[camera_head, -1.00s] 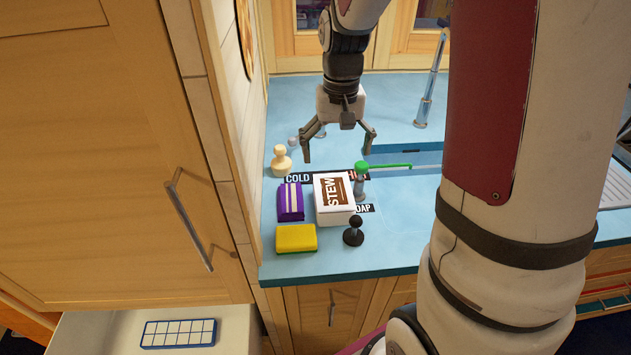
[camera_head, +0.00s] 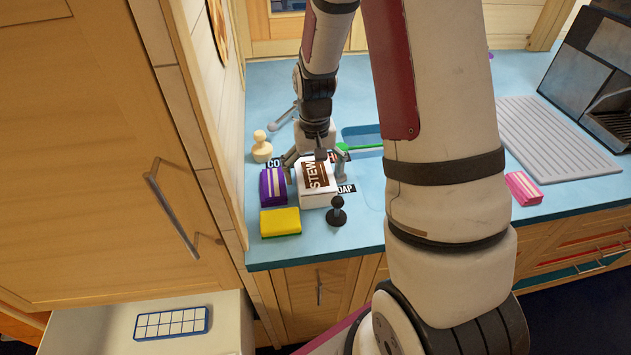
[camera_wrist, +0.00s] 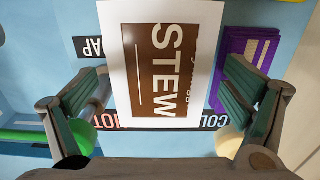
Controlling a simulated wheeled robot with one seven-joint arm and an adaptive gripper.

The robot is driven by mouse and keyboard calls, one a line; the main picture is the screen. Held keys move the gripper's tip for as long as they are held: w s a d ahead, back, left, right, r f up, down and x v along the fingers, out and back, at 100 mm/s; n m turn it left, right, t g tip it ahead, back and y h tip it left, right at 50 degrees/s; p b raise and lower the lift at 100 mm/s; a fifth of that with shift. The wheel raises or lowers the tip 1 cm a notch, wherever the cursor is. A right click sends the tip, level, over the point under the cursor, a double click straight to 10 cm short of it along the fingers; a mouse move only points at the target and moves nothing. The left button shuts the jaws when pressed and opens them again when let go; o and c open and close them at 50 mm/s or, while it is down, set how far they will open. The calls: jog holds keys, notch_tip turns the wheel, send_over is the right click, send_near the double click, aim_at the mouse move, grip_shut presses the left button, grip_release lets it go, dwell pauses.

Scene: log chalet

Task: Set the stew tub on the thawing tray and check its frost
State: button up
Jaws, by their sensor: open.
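The stew tub (camera_head: 318,191) is a white box with a brown STEW label on top, standing on the blue counter. It also fills the upper middle of the wrist view (camera_wrist: 112,45). My gripper (camera_head: 316,163) is open, low over the tub's far end. In the wrist view my gripper (camera_wrist: 165,97) has a finger on each side of the tub, with gaps to its sides. A grey ribbed tray-like panel (camera_head: 560,140) lies at the counter's right; I cannot tell if it is the thawing tray. No frost is visible on the tub's top.
A purple striped packet (camera_head: 273,186) stands close left of the tub, a yellow sponge (camera_head: 280,222) in front, and a black knobbed item (camera_head: 337,211) at front right. A pink packet (camera_head: 523,188) lies near the panel.

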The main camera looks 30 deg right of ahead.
aim_at(315, 174)
jog(key=shift+f, duration=1.25)
jog(key=c, duration=1.8)
jog(key=shift+o, duration=0.2)
jog(key=shift+r, duration=0.15)
notch_tip(315, 174, up, 18)
jog(key=b, duration=0.1)
